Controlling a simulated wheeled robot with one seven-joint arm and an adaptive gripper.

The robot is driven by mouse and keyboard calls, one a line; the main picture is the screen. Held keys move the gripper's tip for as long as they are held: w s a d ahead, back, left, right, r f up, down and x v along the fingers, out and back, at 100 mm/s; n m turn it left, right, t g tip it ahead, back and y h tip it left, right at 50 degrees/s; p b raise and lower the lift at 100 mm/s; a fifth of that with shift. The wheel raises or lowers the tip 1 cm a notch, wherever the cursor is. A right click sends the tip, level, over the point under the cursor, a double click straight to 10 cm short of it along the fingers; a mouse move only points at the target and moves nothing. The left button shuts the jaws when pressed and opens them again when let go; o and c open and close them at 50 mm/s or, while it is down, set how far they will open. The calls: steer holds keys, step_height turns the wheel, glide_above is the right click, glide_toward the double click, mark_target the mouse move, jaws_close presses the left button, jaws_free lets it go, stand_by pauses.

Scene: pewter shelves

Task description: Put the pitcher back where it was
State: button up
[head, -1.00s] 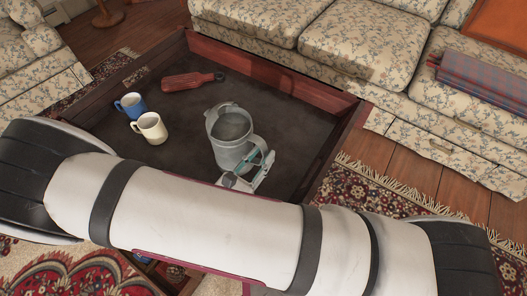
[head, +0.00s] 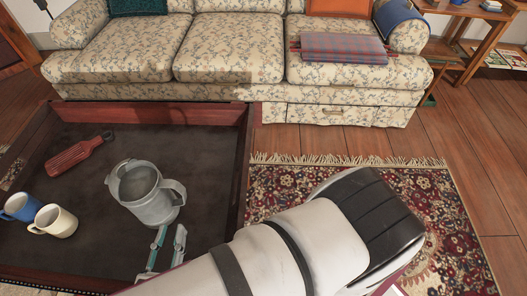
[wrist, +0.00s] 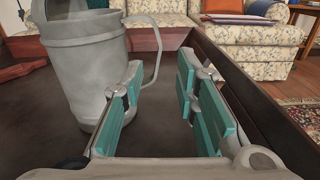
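The grey metal pitcher (head: 148,198) stands upright on the dark floor of the low wood-rimmed table (head: 95,215), its handle turned to the right. My gripper (head: 167,245) is just in front of the pitcher, on the near side of its handle. In the wrist view the pitcher (wrist: 85,65) fills the left side, partly cut off at the top. My gripper (wrist: 162,95) shows its teal finger pads wide apart with nothing between them. The handle (wrist: 157,50) is beyond the left finger, and I see no clear grip on it.
A red-brown paddle-like object (head: 80,153) lies behind and left of the pitcher. A blue mug (head: 20,207) and a cream mug (head: 55,221) stand at the left. The table's raised right rim (head: 240,165) is close to my gripper. A sofa (head: 230,60) stands behind.

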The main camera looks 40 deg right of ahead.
steer(key=w+d+r+m+g, duration=0.1)
steer(key=d+r+m+g, duration=0.65)
steer(key=r, duration=0.35)
steer(key=w+d+r+m+g, duration=0.1)
steer(key=d+r+m+g, duration=0.65)
steer(key=r, duration=0.25)
steer(key=s+d+r+m+y, duration=0.3)
steer(key=s+r+m+y, duration=0.1)
steer(key=s, duration=0.4)
steer(key=s+d+r+m+t+y, duration=0.1)
steer(key=s+d+r+m+y, duration=0.3)
steer(key=s+m+y, duration=0.3)
steer(key=shift+s+d+r+m+t, duration=0.35)
steer(key=shift+r+m, duration=0.4)
steer(key=shift+m, duration=0.35)
step_height(320, 180, up, 29)
steer(key=t+p, duration=0.3)
steer(key=p, duration=2.4)
steer(key=shift+d+r+t+p, duration=0.2)
steer(key=shift+d+t+p, duration=0.05)
steer(key=shift+t+p, duration=0.1)
